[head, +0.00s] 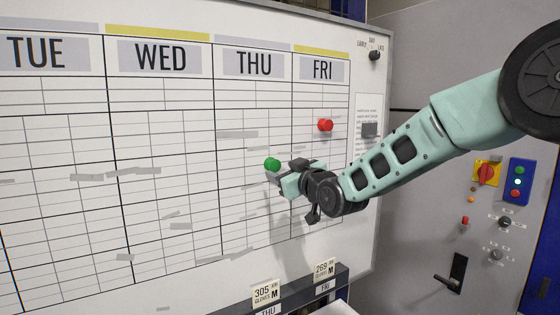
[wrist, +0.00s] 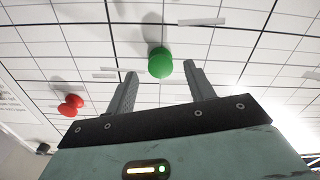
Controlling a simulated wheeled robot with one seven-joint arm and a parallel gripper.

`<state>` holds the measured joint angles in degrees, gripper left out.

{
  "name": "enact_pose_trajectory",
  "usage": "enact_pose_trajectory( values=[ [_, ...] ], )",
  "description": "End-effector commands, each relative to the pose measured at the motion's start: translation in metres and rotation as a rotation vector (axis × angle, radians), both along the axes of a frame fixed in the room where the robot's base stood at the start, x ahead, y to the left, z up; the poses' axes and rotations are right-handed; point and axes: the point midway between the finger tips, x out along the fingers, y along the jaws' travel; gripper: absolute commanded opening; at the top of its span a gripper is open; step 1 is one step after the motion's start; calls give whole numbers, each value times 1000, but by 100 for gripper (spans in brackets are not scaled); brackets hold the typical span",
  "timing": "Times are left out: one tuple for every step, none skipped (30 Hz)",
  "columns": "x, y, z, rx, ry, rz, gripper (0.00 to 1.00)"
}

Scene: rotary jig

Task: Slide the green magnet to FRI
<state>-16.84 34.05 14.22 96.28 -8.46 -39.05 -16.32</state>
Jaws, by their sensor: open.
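The green magnet (head: 272,164) is a round knob on the whiteboard, in the THU column. In the wrist view the green magnet (wrist: 160,62) sits centred between my fingertips, slightly beyond them. My gripper (head: 279,173) is open, its fingers pointing at the board just right of and below the magnet in the head view. In the wrist view the two fingers of my gripper (wrist: 160,74) are spread with nothing held. The FRI heading (head: 322,69) tops the rightmost column. My arm hides part of the lower FRI column.
A red magnet (head: 325,125) is in the upper FRI column; it shows at left in the wrist view (wrist: 71,105). A dark ledge with number cards (head: 266,293) runs along the board's bottom. A control panel (head: 440,215) stands right of the board.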

Motion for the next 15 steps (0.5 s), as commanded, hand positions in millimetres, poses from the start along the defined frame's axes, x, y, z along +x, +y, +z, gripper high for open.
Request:
enact_pose_trajectory(
  values=[
    [6, 4, 3, 1, 1, 0, 53],
    [8, 6, 3, 0, 0, 0, 53],
    [12, 8, 2, 0, 0, 0, 53],
    [13, 9, 2, 0, 0, 0, 53],
    [15, 10, 2, 0, 0, 0, 53],
    [17, 11, 1, 1, -1, -1, 53],
    [18, 12, 1, 0, 0, -1, 53],
    [19, 12, 1, 0, 0, -1, 53],
    [19, 13, 0, 0, 0, -1, 53],
    [20, 13, 0, 0, 0, -1, 53],
    [20, 13, 0, 0, 0, -1, 53],
    [20, 13, 0, 0, 0, -1, 53],
    [20, 13, 0, 0, 0, -1, 53],
    [20, 13, 0, 0, 0, -1, 53],
    [20, 13, 0, 0, 0, -1, 53]
  ],
)
